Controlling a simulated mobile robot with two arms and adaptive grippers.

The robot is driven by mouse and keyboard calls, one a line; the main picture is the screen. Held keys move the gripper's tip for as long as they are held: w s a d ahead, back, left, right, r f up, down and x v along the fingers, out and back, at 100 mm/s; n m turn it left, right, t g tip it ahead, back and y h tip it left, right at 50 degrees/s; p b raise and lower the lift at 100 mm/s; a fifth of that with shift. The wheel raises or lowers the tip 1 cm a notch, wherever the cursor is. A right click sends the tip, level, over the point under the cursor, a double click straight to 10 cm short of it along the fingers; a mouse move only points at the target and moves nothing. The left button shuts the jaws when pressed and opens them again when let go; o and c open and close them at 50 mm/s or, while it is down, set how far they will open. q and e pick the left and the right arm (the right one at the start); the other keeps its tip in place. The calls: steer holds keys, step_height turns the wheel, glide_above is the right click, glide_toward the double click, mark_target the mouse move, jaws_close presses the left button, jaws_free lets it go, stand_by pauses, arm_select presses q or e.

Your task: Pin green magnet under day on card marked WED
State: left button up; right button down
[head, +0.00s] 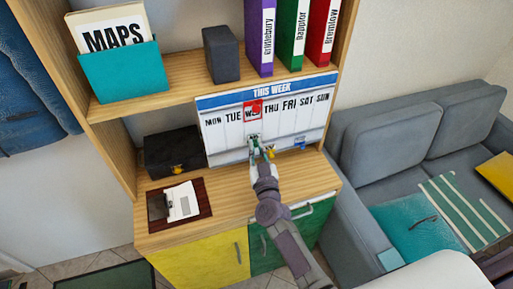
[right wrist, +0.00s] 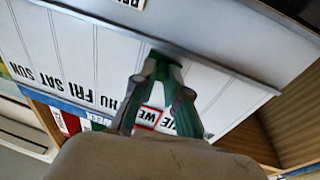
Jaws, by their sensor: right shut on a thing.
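The white week board (head: 218,137), headed THIS WEEK, leans upright at the back of the counter. Its WED label (head: 253,112) has a red frame, which also shows upside down in the right wrist view (right wrist: 147,118). My right gripper (head: 256,147) is at the board's lower part, below WED. It is shut on the green magnet (right wrist: 163,57), whose small green face shows between the fingertips against the white board near its lower ledge. The fingers hide much of it, and I cannot tell if it touches the board. My left gripper is not in view.
A yellow magnet (head: 271,153) and a blue one (head: 299,142) are low on the board, right of the gripper. A black box (head: 173,152) stands left of the board. A white card (head: 183,202) lies on a dark red mat (head: 203,193). The counter's front is bare.

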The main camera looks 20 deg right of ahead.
steer(key=c, duration=1.1)
jaws_free()
steer(key=s, duration=0.4)
steer(key=s+f, duration=0.1)
steer(key=s, duration=0.3)
steer(key=s+a, duration=0.1)
steer(key=s, duration=0.3)
steer(key=shift+f, duration=0.2)
